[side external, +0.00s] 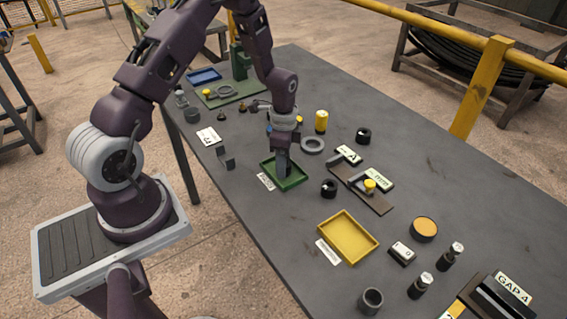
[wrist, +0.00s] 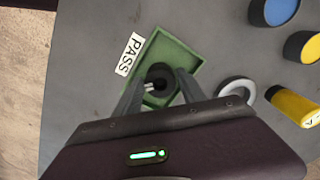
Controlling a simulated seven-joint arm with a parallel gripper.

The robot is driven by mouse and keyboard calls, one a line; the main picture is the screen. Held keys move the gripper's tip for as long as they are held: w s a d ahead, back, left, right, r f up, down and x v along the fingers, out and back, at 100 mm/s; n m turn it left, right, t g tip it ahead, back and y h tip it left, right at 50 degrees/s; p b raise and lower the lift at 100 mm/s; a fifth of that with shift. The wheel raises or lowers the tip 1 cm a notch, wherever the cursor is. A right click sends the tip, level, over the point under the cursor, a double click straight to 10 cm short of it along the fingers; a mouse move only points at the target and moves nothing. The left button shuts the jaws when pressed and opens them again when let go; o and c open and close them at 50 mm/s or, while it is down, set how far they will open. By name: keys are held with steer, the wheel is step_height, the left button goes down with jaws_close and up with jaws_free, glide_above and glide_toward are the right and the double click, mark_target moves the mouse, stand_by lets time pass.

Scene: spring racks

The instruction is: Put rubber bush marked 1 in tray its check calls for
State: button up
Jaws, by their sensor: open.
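The green tray (side external: 298,181) lies on the table in the side view, with its white card beside it. In the wrist view the green tray (wrist: 190,54) has a card reading PASS (wrist: 129,54). A dark round piece (wrist: 160,72), which looks like a rubber bush, sits in it; its mark cannot be read. My gripper (wrist: 160,86) is open, with its fingers on either side of this piece. In the side view my gripper (side external: 283,168) reaches down into the tray and hides the piece. Two other black bushes (side external: 329,188) (side external: 363,136) stand on the table.
A yellow tray (side external: 348,237) with an unreadable card lies nearer the camera. A plate with cards and a yellow knob (side external: 370,186) lies right of the green tray. A grey ring (side external: 312,145) and a yellow cylinder (side external: 321,121) stand close behind my gripper.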

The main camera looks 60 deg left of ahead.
steer(key=s+d+r+n+t, duration=0.1)
steer(key=s+d+r, duration=0.2)
steer(key=r, duration=0.9)
steer(key=s+d+r+n+t, duration=0.1)
steer(key=s+d+r+n, duration=0.1)
steer(key=r, duration=1)
steer(key=s+d+r+n+t, duration=0.1)
steer(key=s+d+r+n, duration=0.2)
steer(key=s, duration=0.5)
steer(key=s+d+r+n+t, duration=0.2)
steer(key=s+d+r+n, duration=0.1)
steer(key=s, duration=0.6)
steer(key=shift+s+d+r+t, duration=0.2)
steer(key=shift+d+r+t, duration=0.1)
steer(key=shift+d+r, duration=0.5)
steer(key=shift+f, duration=0.1)
